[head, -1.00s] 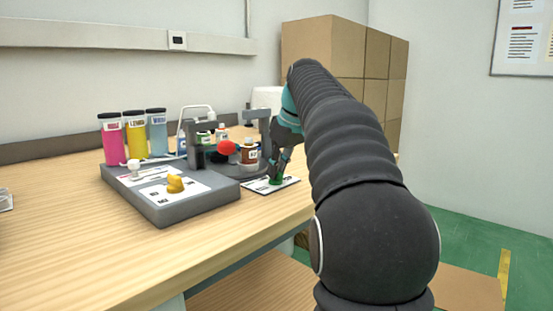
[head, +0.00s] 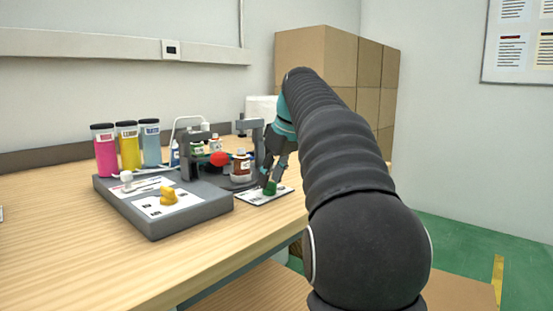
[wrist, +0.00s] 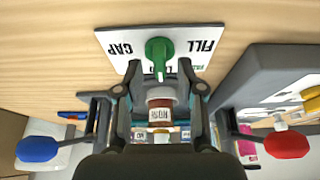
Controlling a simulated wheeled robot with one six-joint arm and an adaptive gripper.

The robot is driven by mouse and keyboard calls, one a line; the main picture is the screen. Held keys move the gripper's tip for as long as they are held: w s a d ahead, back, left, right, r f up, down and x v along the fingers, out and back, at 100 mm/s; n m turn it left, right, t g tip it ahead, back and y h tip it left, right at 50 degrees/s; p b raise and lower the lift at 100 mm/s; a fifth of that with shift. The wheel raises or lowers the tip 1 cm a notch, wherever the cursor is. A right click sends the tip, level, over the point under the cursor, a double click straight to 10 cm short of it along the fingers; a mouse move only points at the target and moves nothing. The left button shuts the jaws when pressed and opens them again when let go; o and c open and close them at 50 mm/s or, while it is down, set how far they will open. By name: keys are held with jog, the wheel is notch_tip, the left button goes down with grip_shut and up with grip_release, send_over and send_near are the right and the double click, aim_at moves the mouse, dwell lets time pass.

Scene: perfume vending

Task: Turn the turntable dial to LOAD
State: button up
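The green turntable dial (wrist: 160,50) sits on a white card (wrist: 112,42) with the words CAP and FILL. A third word beneath the dial's handle is mostly covered; I make out an L and a D. In the wrist view the words are upside down and the handle points down towards that covered word. My gripper (wrist: 159,70) has its fingers apart, one on each side of the handle, with gaps visible. In the head view the dial (head: 270,188) and card (head: 256,197) lie at the table's right edge, with my gripper (head: 272,172) right above.
A grey machine base (head: 150,226) with a yellow knob (head: 168,196) stands left of the card. A brown bottle (head: 241,166) and a red ball (head: 218,159) are close behind. Pink (head: 105,155), yellow and blue cylinders stand behind the base. The front of the table is clear.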

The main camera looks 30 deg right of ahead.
jog(key=v, duration=1.1)
jog(key=shift+r, duration=0.15)
jog(key=shift+a, duration=0.1)
